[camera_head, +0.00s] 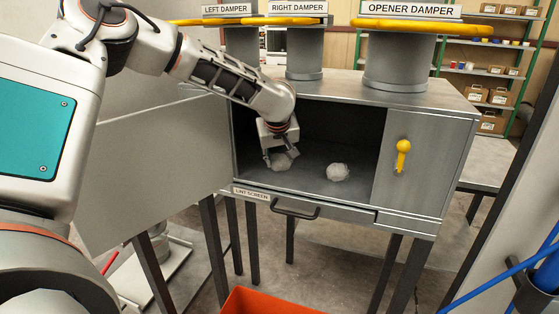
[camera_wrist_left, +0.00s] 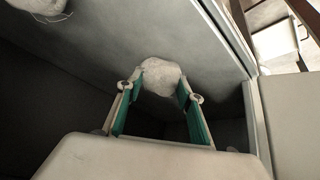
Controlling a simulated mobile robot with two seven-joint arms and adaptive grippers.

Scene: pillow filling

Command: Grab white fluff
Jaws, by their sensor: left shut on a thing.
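My left gripper (camera_head: 280,156) reaches into the open grey metal box. It is shut on a clump of white fluff (camera_head: 283,162) near the left end of the box floor. In the left wrist view the fluff (camera_wrist_left: 161,77) sits between the two fingertips of the left gripper (camera_wrist_left: 161,84). Whether it touches the floor cannot be told. A second clump of white fluff (camera_head: 338,172) lies on the box floor to the right, apart from the gripper. It also shows at the top left of the left wrist view (camera_wrist_left: 40,6). My right gripper is not in view.
The grey box (camera_head: 425,165) has a yellow handle (camera_head: 403,155) at right and a lint screen drawer with a dark handle (camera_head: 295,209) below. Its open door panel (camera_head: 150,175) stands at left. An orange bin (camera_head: 268,302) is on the floor in front. Damper pipes (camera_head: 395,65) rise above.

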